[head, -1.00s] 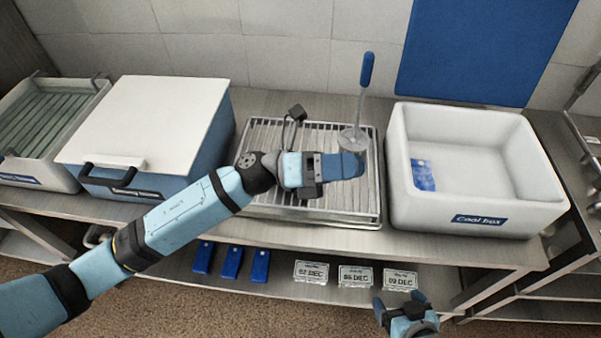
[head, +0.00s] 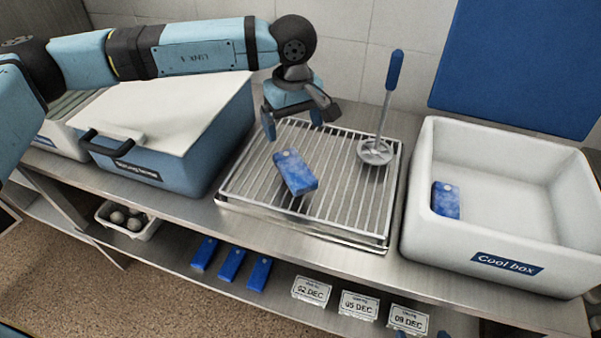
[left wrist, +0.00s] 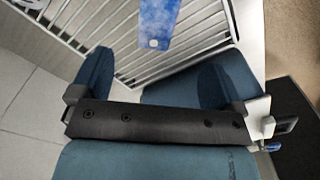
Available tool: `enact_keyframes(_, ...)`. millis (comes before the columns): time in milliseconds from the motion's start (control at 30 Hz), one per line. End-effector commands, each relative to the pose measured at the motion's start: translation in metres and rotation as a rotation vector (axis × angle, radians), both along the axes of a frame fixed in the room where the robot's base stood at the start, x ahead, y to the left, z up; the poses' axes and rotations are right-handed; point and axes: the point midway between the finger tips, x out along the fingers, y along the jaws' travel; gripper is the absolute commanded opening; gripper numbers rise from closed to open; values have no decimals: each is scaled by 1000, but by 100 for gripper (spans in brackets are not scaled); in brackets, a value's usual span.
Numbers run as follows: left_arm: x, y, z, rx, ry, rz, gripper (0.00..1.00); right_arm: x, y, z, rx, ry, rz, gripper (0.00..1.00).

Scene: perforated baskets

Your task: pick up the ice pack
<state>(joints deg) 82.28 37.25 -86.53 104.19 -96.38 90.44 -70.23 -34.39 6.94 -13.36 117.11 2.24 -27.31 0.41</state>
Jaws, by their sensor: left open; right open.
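A blue ice pack (head: 295,172) with a pale round spot at one end lies on the wire rack (head: 345,205). It also shows at the top of the left wrist view (left wrist: 157,22). My left gripper (head: 294,121) is open and empty, above the rack's back left part, just behind the ice pack. Its spread fingers (left wrist: 155,78) do not touch the pack. A second blue pack (head: 445,200) stands inside the white cool box (head: 505,268), at its left wall. My right gripper (head: 421,335) shows only its tips at the bottom edge, apart from each other.
A ladle-like tool with a blue handle (head: 393,72) stands at the rack's back right. A blue box with a white lid (head: 165,105) is on the left. The lower shelf holds several blue packs (head: 231,264), date blocks (head: 359,305) and a small tray (head: 128,218).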

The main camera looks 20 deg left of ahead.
Motion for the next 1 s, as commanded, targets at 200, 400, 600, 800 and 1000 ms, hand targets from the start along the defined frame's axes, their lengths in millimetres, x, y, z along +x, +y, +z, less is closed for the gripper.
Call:
enact_keyframes(200, 0, 1, -40, 2, 3, 1, 94, 0, 1, 3, 3, -4, -1, 89)
enact_keyframes(400, 0, 0, -72, 0, 3, 1, 94, -2, 2, 3, 4, -4, -1, 89)
enact_keyframes(600, 1, 0, -84, -2, 1, 2, 94, -4, 2, 2, 2, 1, 0, 89)
enact_keyframes(800, 4, 1, -105, -2, 4, 3, 94, -4, 0, 5, -4, -2, 3, 89)
enact_keyframes(1000, 5, 1, -132, -2, 2, 0, 94, -4, -2, 6, -10, -7, 6, 89)
